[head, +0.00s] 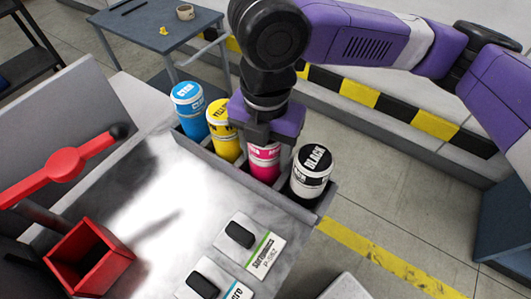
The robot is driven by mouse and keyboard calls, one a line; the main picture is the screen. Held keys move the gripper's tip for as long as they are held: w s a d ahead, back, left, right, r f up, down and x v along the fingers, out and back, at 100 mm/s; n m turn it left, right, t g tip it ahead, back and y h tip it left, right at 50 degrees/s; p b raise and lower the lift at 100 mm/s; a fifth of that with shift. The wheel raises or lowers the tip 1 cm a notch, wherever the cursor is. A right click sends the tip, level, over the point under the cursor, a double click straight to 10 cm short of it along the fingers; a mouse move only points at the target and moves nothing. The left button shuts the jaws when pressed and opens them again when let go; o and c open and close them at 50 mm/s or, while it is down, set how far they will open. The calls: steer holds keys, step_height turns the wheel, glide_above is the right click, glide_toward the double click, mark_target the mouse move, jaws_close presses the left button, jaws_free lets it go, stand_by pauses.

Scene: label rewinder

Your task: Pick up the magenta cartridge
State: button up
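The magenta cartridge (264,163) stands upright in a grey rack along the far edge of the machine, between the yellow cartridge (224,131) and the black cartridge (311,171). Its top is hidden by my gripper (266,138), which points down right over it. The dark fingers are at the cartridge's upper end. I cannot tell whether they touch it or are closed around it.
A cyan cartridge (189,108) stands at the rack's left end. A red lever (65,165) and an open red box (88,258) are on the left. Two labelled switches (240,235) sit in front. A blue-grey table (150,32) stands behind.

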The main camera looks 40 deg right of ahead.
jaws_close()
steer(key=shift+r, duration=0.1)
step_height(320, 180, up, 20)
stand_by(0.6)
